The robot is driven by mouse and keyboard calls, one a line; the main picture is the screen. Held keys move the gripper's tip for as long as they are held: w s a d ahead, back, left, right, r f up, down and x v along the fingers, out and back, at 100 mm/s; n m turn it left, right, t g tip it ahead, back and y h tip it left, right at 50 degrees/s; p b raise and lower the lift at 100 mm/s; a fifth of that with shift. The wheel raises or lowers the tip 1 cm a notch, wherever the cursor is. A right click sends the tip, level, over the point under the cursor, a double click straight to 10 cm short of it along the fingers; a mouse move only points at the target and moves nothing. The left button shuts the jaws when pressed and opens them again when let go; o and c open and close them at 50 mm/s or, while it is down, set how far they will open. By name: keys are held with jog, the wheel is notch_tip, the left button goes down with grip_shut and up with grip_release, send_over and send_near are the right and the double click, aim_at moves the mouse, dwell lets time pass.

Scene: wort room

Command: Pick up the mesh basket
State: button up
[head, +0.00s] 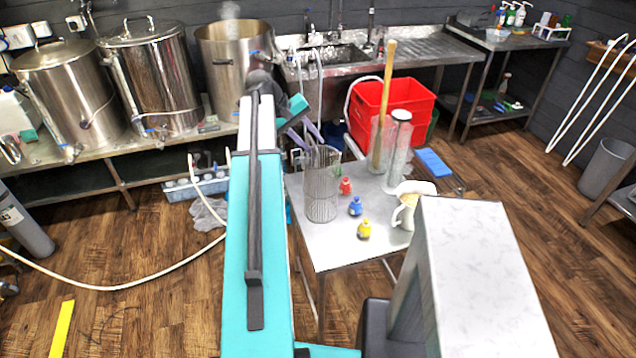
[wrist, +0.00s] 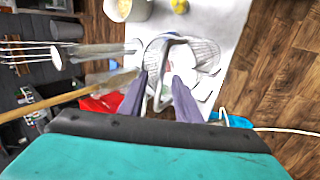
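The mesh basket (head: 321,185) is a tall wire cylinder standing upright on the left part of a small metal table (head: 340,243). In the wrist view the basket (wrist: 200,52) is seen from above, its round rim and wire wall lying just beyond my fingertips. My gripper (wrist: 160,76) has two purple-grey fingers, spread apart with a gap between them. In the head view my gripper (head: 308,136) is close above and behind the basket's top, partly hidden by my arm. I cannot tell whether a finger touches the rim.
A white jug (head: 408,207), a clear cylinder (head: 398,155) and a wooden paddle (head: 385,95) are also on the table. A red crate (head: 410,98) stands behind.

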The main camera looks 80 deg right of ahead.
jog(key=shift+s+d+f, duration=0.1)
jog(key=shift+s+f, duration=0.15)
jog(key=shift+f, duration=0.15)
grip_shut()
